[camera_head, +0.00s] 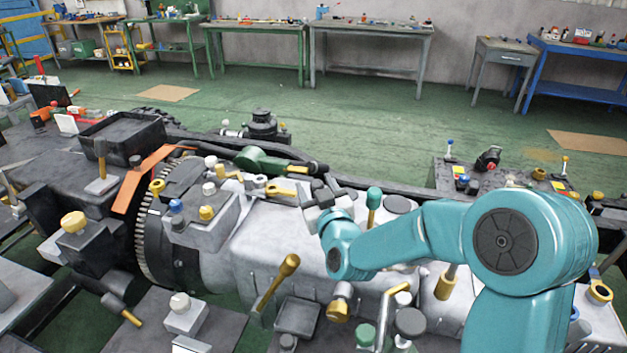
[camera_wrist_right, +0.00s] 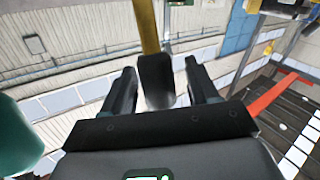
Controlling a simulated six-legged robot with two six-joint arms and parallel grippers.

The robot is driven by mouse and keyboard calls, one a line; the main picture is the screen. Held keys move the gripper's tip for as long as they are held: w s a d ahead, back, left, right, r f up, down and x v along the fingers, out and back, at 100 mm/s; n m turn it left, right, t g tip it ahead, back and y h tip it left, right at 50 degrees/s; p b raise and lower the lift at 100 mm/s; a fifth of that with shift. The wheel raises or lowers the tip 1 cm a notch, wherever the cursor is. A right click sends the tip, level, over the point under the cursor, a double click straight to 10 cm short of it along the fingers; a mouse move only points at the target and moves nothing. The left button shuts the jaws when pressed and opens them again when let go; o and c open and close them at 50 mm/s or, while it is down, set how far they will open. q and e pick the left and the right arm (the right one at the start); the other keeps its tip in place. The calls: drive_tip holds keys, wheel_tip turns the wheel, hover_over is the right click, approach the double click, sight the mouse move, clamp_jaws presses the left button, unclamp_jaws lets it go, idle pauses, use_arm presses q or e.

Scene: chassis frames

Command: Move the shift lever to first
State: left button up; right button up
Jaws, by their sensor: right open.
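My right gripper (camera_head: 322,190) is at the middle of the head view, over the grey gearbox housing (camera_head: 250,255). A lever with a gold shaft and a dark grip (camera_head: 318,168) lies close to its fingers, at the end of a green part (camera_head: 262,160). In the right wrist view, a gold shaft with a dark knob (camera_wrist_right: 157,80) stands between the two fingers of the open right gripper (camera_wrist_right: 160,70). Gaps show on both sides of the knob. I cannot tell for certain that this is the shift lever. My left gripper is not in view.
A gold-knobbed lever (camera_head: 280,270) stands tilted on the front housing. A teal-knobbed post (camera_head: 374,196) stands right of the gripper, close to my right arm. A toothed ring (camera_head: 148,235) is at the left.

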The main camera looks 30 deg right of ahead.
drive_tip(key=shift+w+d+r, duration=0.1)
drive_tip(key=shift+w+d, duration=0.15)
drive_tip(key=shift+w, duration=0.5)
